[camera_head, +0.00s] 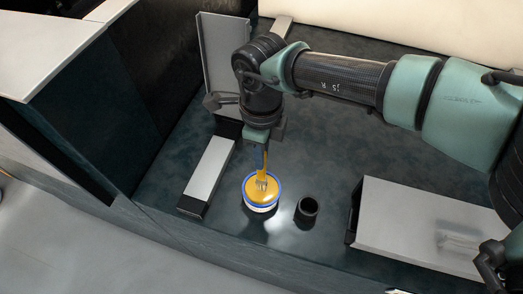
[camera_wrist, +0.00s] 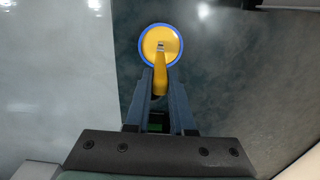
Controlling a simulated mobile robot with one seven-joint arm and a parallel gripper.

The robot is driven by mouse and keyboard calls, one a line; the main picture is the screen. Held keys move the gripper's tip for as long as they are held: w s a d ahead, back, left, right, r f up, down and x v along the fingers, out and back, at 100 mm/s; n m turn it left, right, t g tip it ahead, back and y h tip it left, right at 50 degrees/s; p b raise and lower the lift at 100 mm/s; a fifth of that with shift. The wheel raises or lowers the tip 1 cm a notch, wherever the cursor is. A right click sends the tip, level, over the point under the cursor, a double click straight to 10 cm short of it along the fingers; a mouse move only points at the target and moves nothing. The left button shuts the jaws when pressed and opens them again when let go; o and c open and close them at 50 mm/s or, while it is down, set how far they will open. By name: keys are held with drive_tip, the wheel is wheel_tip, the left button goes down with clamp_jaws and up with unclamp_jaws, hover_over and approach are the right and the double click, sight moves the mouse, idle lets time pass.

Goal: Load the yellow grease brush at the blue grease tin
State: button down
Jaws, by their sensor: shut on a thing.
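My gripper (camera_wrist: 160,98) is shut on the yellow grease brush (camera_wrist: 160,75), which points down from the fingers. The brush also shows in the head view (camera_head: 263,169) below my wrist. The blue grease tin (camera_head: 248,202) is a round white tin with a blue rim, open and filled with yellow grease. In the wrist view, the tin (camera_wrist: 146,57) lies straight beyond the fingertips. The brush's light bristle end overlaps the grease inside the rim in both views. I cannot tell whether the bristles touch the grease.
A small black cup (camera_head: 307,209) stands right of the tin. A long bar with a light top (camera_head: 209,166) lies left of it. A grey metal cover (camera_head: 420,222) is at the right, and an upright grey plate (camera_head: 222,55) stands behind. The dark counter between them is clear.

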drive_tip(key=shift+r+p, duration=1.8)
drive_tip(key=shift+r, duration=1.6)
